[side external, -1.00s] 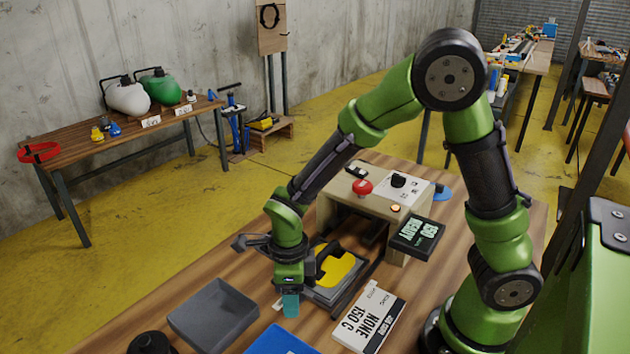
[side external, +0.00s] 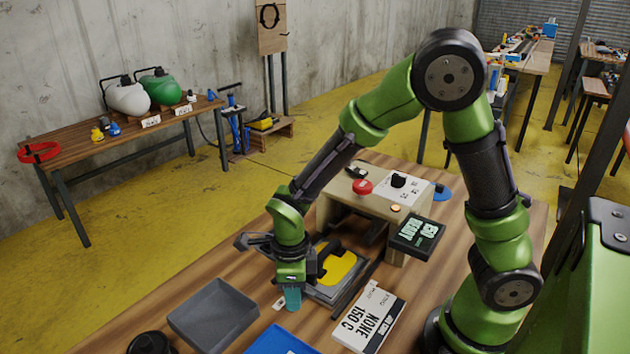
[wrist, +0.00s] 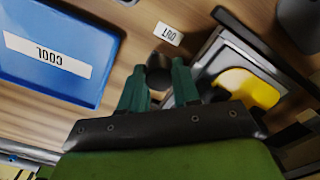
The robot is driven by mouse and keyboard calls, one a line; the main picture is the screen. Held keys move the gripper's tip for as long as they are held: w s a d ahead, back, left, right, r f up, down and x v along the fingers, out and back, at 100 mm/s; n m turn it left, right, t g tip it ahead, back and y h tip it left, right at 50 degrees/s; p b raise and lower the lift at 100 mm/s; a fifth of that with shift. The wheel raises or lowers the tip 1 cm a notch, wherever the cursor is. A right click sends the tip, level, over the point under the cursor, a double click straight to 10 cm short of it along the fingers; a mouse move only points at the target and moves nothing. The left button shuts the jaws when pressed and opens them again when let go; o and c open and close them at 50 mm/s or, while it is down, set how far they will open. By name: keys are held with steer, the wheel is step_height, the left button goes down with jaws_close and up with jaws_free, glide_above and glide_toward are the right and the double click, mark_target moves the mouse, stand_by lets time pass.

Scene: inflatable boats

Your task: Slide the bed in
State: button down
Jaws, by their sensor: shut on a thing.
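The bed (side external: 316,291) is a grey metal plate on dark rails, drawn out in front of the beige press machine (side external: 350,213). A yellow piece (side external: 336,267) lies on it; both also show in the wrist view, the bed's edge (wrist: 213,52) beside the yellow piece (wrist: 247,88). My gripper (side external: 292,298) is at the bed's front end, low over the table. In the wrist view, the teal fingers of my gripper (wrist: 158,82) are closed around a dark round handle (wrist: 159,62). The handle's join to the bed is hidden.
A grey tray (side external: 213,312) and a blue tray (wrist: 85,25) labelled COOL stand left of and in front of the bed. An OUT label (wrist: 168,34) lies by the handle. A white card (side external: 369,320) lies right of the rails. A display (side external: 417,236) reads 150 READY.

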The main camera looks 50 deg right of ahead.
mark_target(336, 239)
steer(key=d, duration=1.5)
steer(key=shift+d, duration=0.1)
steer(key=c, duration=0.8)
jaws_free()
steer(key=shift+r, duration=0.1)
step_height(336, 239, up, 17)
